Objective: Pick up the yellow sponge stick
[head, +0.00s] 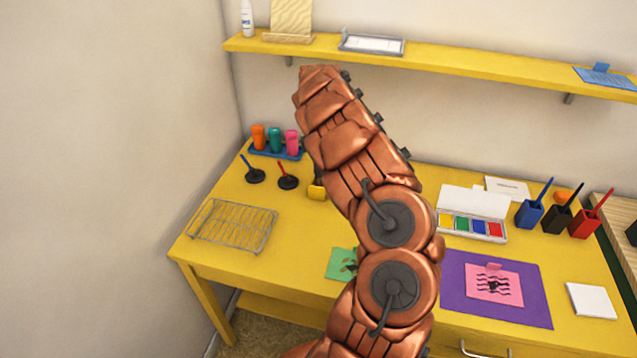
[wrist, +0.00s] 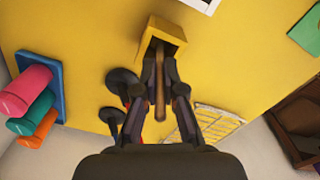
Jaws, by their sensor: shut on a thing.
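In the wrist view, my gripper (wrist: 161,84) is shut around a brown wooden stick (wrist: 159,105), which I take for the sponge stick's handle. The stick points toward the opening of a yellow square holder (wrist: 172,28). Its far end overlaps this opening, and I cannot tell how deep it sits. No sponge tip is visible. In the head view, the yellow holder (head: 316,192) shows only partly beside my arm. My arm hides the gripper and the stick there.
A wire rack (head: 234,226) is at the table's left. Blue, black and red holders (head: 530,213) with sticks stand at the right. A yellow shelf (head: 450,61) runs above.

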